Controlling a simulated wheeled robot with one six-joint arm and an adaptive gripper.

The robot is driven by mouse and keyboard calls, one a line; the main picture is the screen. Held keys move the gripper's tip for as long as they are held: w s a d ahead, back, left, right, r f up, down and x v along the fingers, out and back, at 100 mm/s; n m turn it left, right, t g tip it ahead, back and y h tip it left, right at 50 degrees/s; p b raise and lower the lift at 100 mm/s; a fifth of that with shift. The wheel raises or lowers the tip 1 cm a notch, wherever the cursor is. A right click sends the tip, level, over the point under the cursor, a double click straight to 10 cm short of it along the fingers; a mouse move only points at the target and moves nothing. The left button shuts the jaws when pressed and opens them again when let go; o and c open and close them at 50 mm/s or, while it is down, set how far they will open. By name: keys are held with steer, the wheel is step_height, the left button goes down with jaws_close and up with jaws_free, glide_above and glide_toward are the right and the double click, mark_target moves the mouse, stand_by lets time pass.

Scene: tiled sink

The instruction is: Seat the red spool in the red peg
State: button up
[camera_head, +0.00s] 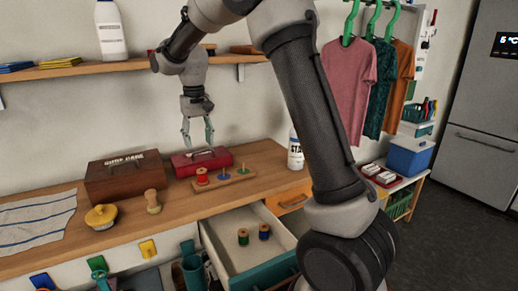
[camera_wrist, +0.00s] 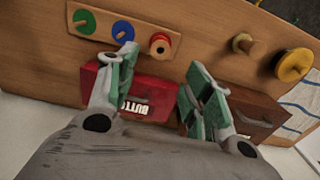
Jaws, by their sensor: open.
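The red spool (camera_head: 202,176) stands upright at the left end of the wooden peg board (camera_head: 238,179). In the wrist view, the spool (camera_wrist: 160,43) is at the right end of the board (camera_wrist: 135,48), in line with the blue and green discs. The red peg is not seen apart from the spool; the spool covers that spot, and how deep it sits cannot be told. My gripper (camera_head: 197,143) is open and empty, pointing down above the board area, clear of the spool. Its spread fingers (camera_wrist: 158,85) also show in the wrist view.
A red box (camera_head: 202,161) and a brown wooden box (camera_head: 125,178) stand behind on the counter. A wooden stamp-like piece (camera_head: 153,202) and a yellow-topped brush (camera_head: 101,217) are left.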

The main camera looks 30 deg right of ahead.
steer(key=s+d+r+t, duration=0.1)
steer(key=s+d+r, duration=0.4)
steer(key=s, duration=0.3)
steer(key=s+d+r+t, duration=0.1)
steer(key=s+d+r, duration=0.35)
steer(key=s, duration=0.45)
steer(key=s+d+f+t, duration=0.1)
steer(key=s+d+f, duration=0.1)
steer(key=s, duration=0.6)
steer(key=s+d+f+t, duration=0.1)
steer(key=s+d, duration=0.2)
steer(key=s, duration=0.6)
steer(key=shift+f, duration=0.35)
